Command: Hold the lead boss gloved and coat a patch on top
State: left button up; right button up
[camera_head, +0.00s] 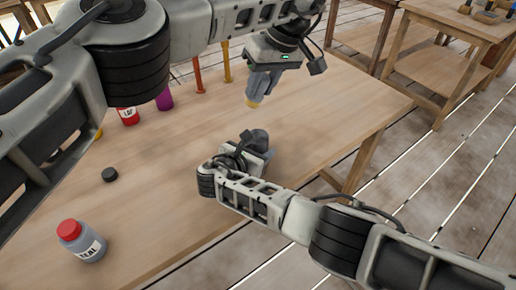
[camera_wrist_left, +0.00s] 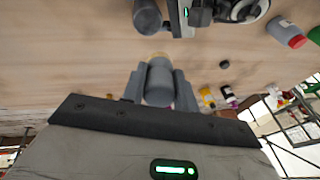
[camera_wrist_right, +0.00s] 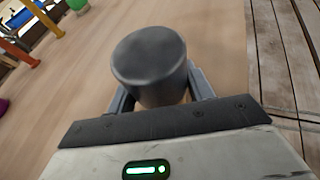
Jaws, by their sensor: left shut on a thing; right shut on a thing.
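My left gripper (camera_head: 263,90) points down above the table and is shut on a grey cylindrical applicator with a yellowish tip (camera_head: 254,102). In the left wrist view the applicator (camera_wrist_left: 159,82) stands between the two fingers, its tip away from the wrist. My right gripper (camera_head: 254,150) is low over the table and is shut on the dark grey lead boss (camera_head: 260,137). In the right wrist view the boss (camera_wrist_right: 150,62) is a smooth cylinder between the fingers. The tip is above the boss and apart from it. No glove can be made out.
A grey bottle with a red cap (camera_head: 83,243) stands at the table's (camera_head: 330,110) near left. A black disc (camera_head: 110,174) lies behind it. A red jar (camera_head: 129,117), a purple item (camera_head: 165,100) and orange and yellow posts (camera_head: 198,75) are farther back. The table's right part is clear.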

aim_at(260, 98)
dwell(0.4)
pick_arm(q)
jog(key=f+h, duration=0.2)
jog(key=f, duration=0.1)
jog(key=shift+s+a+g, duration=0.1)
jog(key=shift+a+g, duration=0.1)
jog(key=shift+g, duration=0.2)
jog(key=shift+a+f+h, duration=0.15)
jog(key=shift+f+h, duration=0.5)
jog(key=shift+h, duration=0.25)
jog(key=shift+f, duration=1.85)
jog(key=shift+f, duration=0.55)
jog(key=shift+w, duration=0.2)
jog(key=shift+w, duration=0.45)
jog(key=shift+s, duration=0.1)
